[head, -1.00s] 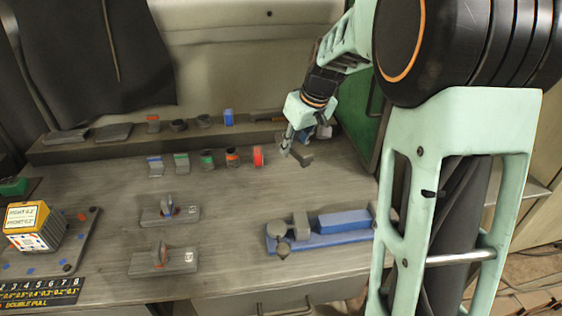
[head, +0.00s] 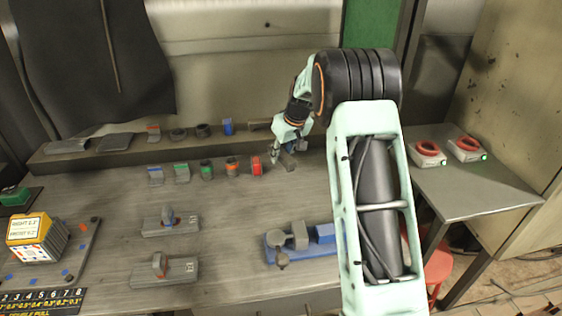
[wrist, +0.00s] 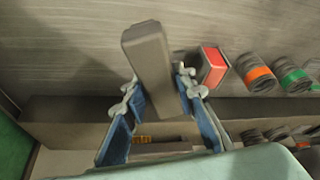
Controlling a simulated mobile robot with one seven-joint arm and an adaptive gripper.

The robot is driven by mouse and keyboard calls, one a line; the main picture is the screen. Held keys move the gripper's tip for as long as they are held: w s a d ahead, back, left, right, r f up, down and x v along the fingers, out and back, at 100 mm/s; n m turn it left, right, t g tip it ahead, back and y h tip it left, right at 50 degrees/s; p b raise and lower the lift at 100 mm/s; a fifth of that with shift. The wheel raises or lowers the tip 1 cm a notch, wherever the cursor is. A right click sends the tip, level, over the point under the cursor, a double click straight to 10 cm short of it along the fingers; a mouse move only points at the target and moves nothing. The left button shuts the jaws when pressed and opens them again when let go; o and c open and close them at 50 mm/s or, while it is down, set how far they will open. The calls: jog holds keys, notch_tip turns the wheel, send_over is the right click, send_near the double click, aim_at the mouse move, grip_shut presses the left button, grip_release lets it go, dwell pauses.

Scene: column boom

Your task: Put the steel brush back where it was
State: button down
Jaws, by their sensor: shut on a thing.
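My gripper (head: 275,157) is over the back right of the workbench, close to the raised back shelf. In the wrist view its two blue-padded fingers (wrist: 160,103) are shut on a grey-brown block-like piece, apparently the steel brush (wrist: 148,60). The brush also shows as a dark piece beside the fingers in the head view (head: 288,162). Its bristles cannot be made out. Whether it touches the bench cannot be told.
Several small pieces stand in a row left of the red roll, including an orange-banded one (head: 232,167). The back shelf (head: 110,157) carries more pieces. A blue-based fixture (head: 318,250) lies in front. A side table (head: 480,195) with two red-ringed devices stands right.

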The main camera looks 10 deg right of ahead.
aim_at(281, 170)
jog(key=shift+w+f, duration=0.25)
jog(key=shift+f, duration=0.05)
jog(key=shift+w+f, duration=0.1)
jog(key=shift+f, duration=1.5)
jog(key=shift+f, duration=0.2)
jog(key=c, duration=1.6)
grip_release()
jog(key=shift+r, duration=0.1)
jog(key=shift+r, duration=0.2)
jog(key=v, duration=1.2)
jog(key=shift+f, duration=0.1)
